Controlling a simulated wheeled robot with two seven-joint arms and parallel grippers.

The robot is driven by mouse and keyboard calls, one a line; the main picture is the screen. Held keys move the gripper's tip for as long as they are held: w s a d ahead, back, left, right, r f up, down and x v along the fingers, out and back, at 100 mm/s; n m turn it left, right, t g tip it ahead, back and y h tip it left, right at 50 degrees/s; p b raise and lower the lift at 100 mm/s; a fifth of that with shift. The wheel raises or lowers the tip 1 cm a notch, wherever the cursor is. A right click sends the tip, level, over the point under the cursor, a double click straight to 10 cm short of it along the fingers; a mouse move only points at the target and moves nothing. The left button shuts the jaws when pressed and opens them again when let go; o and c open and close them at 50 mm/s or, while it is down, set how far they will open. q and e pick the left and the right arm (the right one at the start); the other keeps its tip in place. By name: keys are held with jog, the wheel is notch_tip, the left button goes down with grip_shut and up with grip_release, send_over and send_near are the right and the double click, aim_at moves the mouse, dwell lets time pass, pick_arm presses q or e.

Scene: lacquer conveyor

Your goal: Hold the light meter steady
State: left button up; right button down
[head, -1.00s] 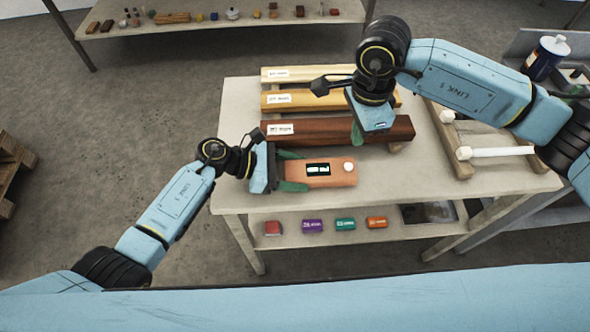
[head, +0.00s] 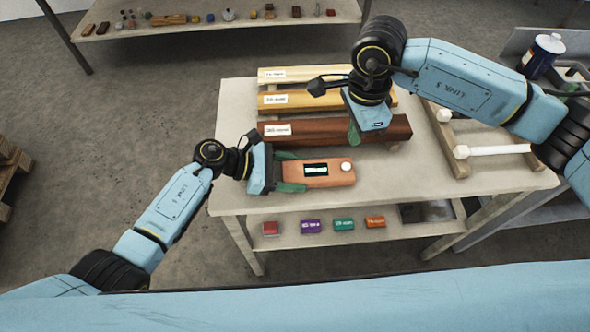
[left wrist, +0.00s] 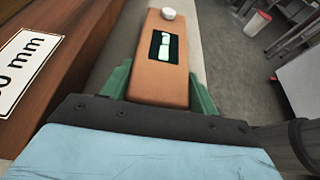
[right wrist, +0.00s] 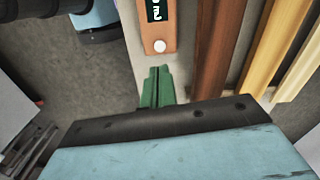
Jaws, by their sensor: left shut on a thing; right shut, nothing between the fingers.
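The light meter is an orange box with a dark display and a white round knob. In the head view the light meter (head: 335,178) is at the table's front edge, its left end between the green fingers of my left gripper (head: 287,173). In the left wrist view the light meter (left wrist: 172,85) points away from my left gripper (left wrist: 160,92), which is shut on its near end. My right gripper (head: 354,133) is shut and empty, over the dark brown bar. In the right wrist view its green fingers (right wrist: 157,88) are together, close to the knob end of the light meter (right wrist: 158,28) but apart from it.
Three wooden bars lie behind the meter: pale (head: 300,74), yellow (head: 310,100) and dark brown (head: 320,131), with labels. A wooden rack with a white roller (head: 495,150) stands right. Small coloured blocks (head: 343,224) lie on the lower shelf. The table's front right is bare.

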jog(key=s+a+r+m+g+y, duration=0.1)
jog(key=s+a+r+y, duration=0.25)
jog(key=a+y, duration=0.3)
jog(key=s+a+r+m+g+y, duration=0.1)
jog(key=s+a+r+g+y, duration=0.15)
jog(key=a+r+y, duration=0.45)
jog(key=w+r+m+t+y, duration=0.65)
jog(key=r+m+t, duration=0.3)
jog(key=m, duration=0.25)
jog(key=w+d+f+m+t+h, duration=0.4)
jog(key=w+d+m+t+h, duration=0.4)
jog(key=m, duration=1)
jog(key=s+d+f+m+g+h, duration=0.3)
jog(key=s+f, duration=0.1)
jog(key=f, duration=0.3)
jog(key=s+d+f+m+g+h, duration=0.2)
jog(key=s+d+f+m+g, duration=0.1)
jog(key=f, duration=0.5)
jog(key=shift+s+d+g+h, duration=0.2)
jog(key=shift+s+g+h, duration=0.3)
jog(key=shift+s, duration=0.7)
